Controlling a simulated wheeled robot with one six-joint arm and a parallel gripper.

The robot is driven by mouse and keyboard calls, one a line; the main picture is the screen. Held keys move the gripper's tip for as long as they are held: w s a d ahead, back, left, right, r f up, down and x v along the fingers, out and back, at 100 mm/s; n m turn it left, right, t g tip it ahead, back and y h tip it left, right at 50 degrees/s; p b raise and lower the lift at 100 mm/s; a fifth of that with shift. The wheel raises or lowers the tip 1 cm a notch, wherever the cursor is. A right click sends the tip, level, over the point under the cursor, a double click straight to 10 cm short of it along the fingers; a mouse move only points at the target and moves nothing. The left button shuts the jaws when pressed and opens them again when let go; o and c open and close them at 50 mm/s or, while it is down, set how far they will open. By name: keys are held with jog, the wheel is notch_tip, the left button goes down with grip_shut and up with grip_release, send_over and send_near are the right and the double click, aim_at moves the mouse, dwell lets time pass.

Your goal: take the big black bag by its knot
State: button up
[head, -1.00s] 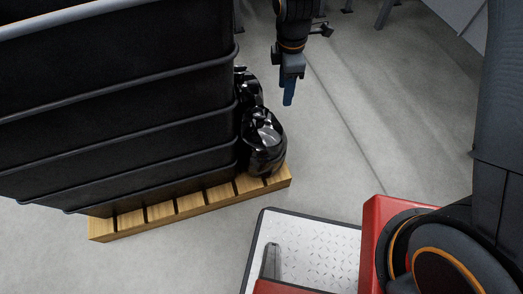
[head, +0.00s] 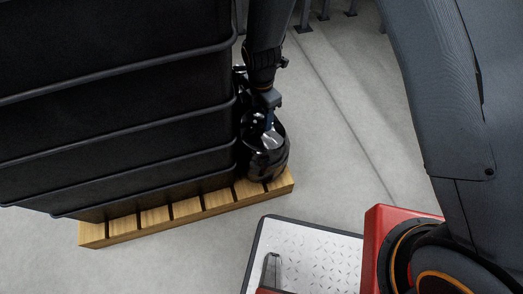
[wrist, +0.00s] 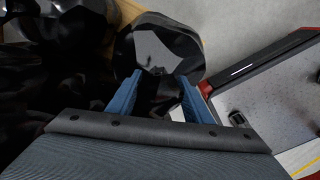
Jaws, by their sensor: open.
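A shiny black bag (head: 268,164) sits at the right end of a wooden pallet (head: 150,219), close beside a large black ribbed container. My gripper (head: 267,126) is over the top of this bag, pointing down. In the wrist view the bag (wrist: 165,42) lies just beyond and between my two blue fingers (wrist: 158,84). The fingers are apart, and a dark part of the bag, perhaps its knot, shows between them. I cannot tell whether they touch it. A second black bag (head: 239,80) is behind, mostly hidden by my arm and the container.
The tall black container (head: 120,110) stands on the pallet to the left of the bag, close to my gripper. Glossy black shapes (wrist: 85,22) also show at the wrist view's upper left. Grey floor to the right of the bag is clear.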

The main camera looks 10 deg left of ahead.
jog(key=shift+f, duration=0.55)
grip_shut()
jog(key=shift+r, duration=0.1)
dwell(0.9)
